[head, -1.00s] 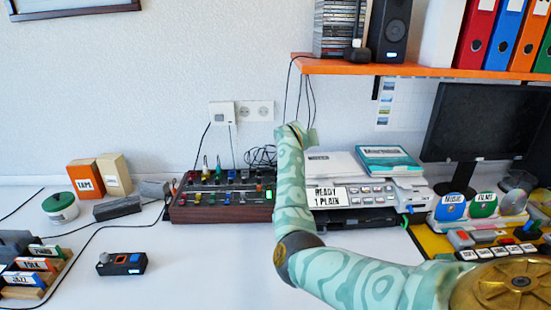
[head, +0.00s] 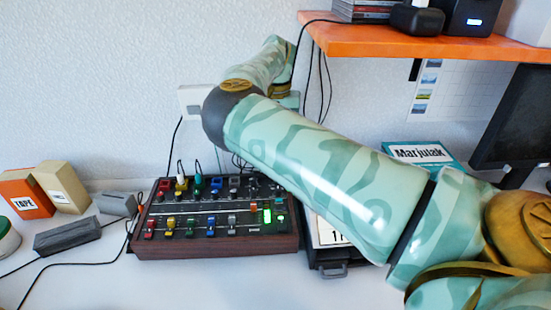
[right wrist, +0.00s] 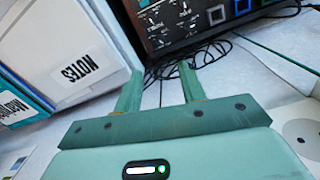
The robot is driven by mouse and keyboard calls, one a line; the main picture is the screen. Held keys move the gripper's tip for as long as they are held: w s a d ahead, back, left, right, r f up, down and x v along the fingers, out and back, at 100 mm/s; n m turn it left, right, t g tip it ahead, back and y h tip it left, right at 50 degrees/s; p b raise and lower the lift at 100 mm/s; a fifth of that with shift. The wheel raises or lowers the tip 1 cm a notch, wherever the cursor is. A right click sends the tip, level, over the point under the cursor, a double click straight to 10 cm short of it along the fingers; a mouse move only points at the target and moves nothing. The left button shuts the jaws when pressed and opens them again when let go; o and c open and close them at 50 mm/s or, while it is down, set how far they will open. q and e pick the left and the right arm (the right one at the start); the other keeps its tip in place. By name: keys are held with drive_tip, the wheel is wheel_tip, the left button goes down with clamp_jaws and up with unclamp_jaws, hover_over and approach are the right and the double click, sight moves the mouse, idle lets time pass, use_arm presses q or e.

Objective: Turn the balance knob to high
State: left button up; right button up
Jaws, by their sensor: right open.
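The mixer (head: 215,243) is a dark red-brown box with coloured caps, sliders and a lit green display. It stands on the desk below my right arm. Its black panel with small dark knobs (right wrist: 188,22) shows at the top of the right wrist view; the labels are too small to read, so I cannot tell which knob is balance. My right gripper (right wrist: 158,78) is open and empty, its two green fingers apart and pointing towards the mixer, short of the panel. In the head view its fingers are hidden behind my arm. My left gripper is out of view.
A white box marked NOTES (right wrist: 85,70) stands close to the left finger. Black cables (right wrist: 195,55) lie between the fingers and mixer. The orange shelf (head: 420,45) overhangs at the right.

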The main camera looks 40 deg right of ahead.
wheel_tip(320, 180, down, 14)
drive_tip(key=b, duration=0.5)
drive_tip(key=shift+a+r, duration=0.1)
drive_tip(key=shift+f, duration=0.65)
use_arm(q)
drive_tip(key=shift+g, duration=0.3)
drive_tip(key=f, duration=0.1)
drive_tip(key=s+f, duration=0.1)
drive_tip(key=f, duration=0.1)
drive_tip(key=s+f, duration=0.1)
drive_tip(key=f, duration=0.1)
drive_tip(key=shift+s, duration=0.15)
